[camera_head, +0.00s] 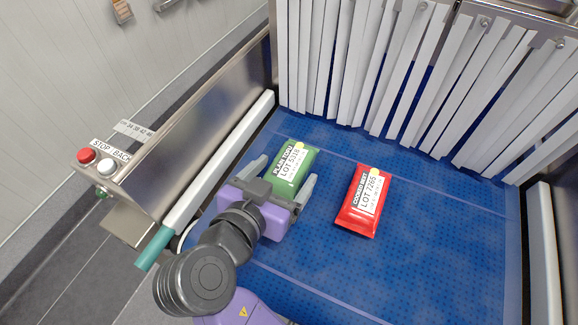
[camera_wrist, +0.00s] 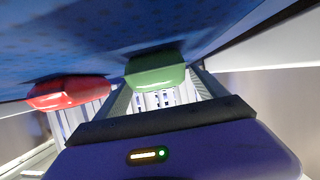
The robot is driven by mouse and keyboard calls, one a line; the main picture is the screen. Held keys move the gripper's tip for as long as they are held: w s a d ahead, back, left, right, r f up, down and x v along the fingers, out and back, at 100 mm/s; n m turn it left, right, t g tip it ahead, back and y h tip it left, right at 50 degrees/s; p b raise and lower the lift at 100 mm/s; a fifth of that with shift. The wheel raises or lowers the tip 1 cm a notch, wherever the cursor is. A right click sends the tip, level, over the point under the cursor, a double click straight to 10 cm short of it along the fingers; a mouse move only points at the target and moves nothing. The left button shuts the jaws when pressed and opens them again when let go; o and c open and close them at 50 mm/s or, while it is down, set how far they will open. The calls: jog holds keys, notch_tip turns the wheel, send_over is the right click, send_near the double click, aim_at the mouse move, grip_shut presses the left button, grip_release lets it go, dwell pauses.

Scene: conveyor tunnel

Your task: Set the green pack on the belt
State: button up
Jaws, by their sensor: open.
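The green pack (camera_head: 294,165), with a white lot label, lies on the blue belt (camera_head: 400,270) in the head view. My gripper (camera_head: 283,178) is open, its two grey fingers on either side of the pack. In the wrist view the green pack (camera_wrist: 155,72) shows between the fingers against the belt (camera_wrist: 120,25). Whether either finger touches the pack I cannot tell. The pack's near end is hidden by my gripper's body in the head view.
A red pack (camera_head: 364,201) lies on the belt to the right of the green one. White strip curtains (camera_head: 375,65) hang across the far end. Metal side rails (camera_head: 190,150) edge the belt. A red stop button (camera_head: 86,156) sits at left. The right side of the belt is clear.

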jog(key=b+v, duration=0.1)
jog(key=v, duration=0.8)
jog(key=shift+w, duration=0.1)
